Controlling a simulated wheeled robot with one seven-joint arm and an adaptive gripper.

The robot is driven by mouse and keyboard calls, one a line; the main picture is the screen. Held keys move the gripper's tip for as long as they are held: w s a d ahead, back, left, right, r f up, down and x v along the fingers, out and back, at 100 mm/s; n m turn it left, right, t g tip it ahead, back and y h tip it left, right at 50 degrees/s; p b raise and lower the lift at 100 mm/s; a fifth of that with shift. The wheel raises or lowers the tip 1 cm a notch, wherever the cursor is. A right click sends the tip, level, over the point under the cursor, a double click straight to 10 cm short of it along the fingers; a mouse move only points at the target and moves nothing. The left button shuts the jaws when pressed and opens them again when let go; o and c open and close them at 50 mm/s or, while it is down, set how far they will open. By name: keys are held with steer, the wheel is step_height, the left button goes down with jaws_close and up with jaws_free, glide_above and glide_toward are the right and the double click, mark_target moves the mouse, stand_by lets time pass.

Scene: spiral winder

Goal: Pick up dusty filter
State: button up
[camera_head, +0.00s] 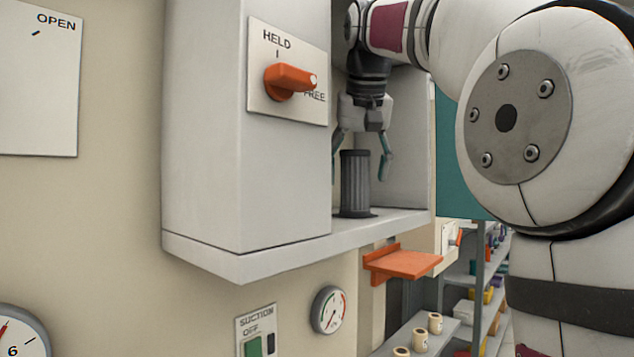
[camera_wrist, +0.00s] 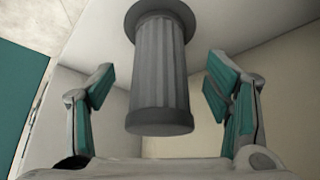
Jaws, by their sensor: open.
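The dusty filter (camera_head: 355,184) is a dark grey ribbed cylinder standing upright on a dark round base in the open cabinet (camera_head: 290,262). My gripper (camera_head: 361,165) points down over it with its fingers apart, one on each side of the filter's upper part. In the wrist view the filter (camera_wrist: 161,75) lies centred between the two teal-padded fingers of my gripper (camera_wrist: 165,100), with a gap on both sides. Neither finger visibly touches it.
An orange lever (camera_head: 290,80) on the cabinet's front plate points toward FREE. The cabinet wall is close behind the filter. An orange shelf (camera_head: 402,262) juts out below right. A gauge (camera_head: 329,310) and a suction switch (camera_head: 256,335) sit below.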

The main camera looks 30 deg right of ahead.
mark_target(353, 182)
steer(key=w, duration=0.1)
steer(key=w+d+f, duration=0.1)
steer(key=w, duration=0.1)
steer(key=shift+d+f+p, duration=0.2)
steer(key=shift+p, duration=0.1)
steer(key=shift+w+d+f, duration=0.15)
steer(key=shift+w+f, duration=0.15)
steer(key=shift+f, duration=0.3)
steer(key=c, duration=1.4)
